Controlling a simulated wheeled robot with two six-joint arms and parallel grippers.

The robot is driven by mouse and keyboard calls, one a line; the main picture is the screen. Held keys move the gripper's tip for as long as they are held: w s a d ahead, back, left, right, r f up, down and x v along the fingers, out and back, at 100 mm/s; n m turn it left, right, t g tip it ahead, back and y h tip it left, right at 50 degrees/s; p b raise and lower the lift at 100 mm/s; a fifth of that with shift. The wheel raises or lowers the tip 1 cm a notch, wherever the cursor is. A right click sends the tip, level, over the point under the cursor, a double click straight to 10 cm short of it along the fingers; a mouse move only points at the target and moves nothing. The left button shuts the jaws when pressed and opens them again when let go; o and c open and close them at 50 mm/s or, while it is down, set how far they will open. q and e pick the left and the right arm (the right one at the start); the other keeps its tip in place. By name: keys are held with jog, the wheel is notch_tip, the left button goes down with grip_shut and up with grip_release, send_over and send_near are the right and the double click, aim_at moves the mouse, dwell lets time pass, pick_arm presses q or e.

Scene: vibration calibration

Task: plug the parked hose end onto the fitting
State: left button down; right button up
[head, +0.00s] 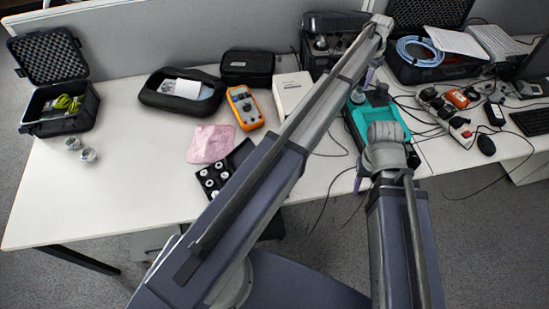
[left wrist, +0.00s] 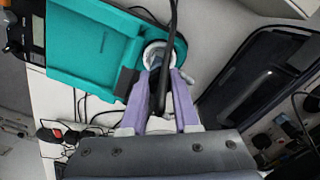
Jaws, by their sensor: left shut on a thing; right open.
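My left gripper (head: 369,76) reaches over the back of the teal device (head: 404,124). In the left wrist view, its purple fingers (left wrist: 164,84) are shut on a black hose end (left wrist: 162,97), and the dark hose (left wrist: 173,22) runs up out of the picture. A round pale metal fitting (left wrist: 147,57) sits on the teal device (left wrist: 95,45), right at the fingertips. The fingers hide part of it, and I cannot tell whether the hose end touches it. My right gripper (head: 360,181) is open at the table's front edge, partly hidden by its own wrist.
An open black case (head: 325,45) stands behind the device. Cables and a power strip (head: 448,115) lie to its right. An orange multimeter (head: 244,107), a white box (head: 292,92), a pink cloth (head: 210,143) and a black tray (head: 203,184) lie left. The left tabletop is mostly clear.

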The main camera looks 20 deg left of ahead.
pick_arm(q)
jog(key=shift+f+b, duration=0.85)
jog(key=shift+f, duration=0.1)
dwell(2.7)
jog(key=m, duration=0.4)
dwell(0.4)
jog(key=shift+m, duration=2)
jog(key=m, duration=0.4)
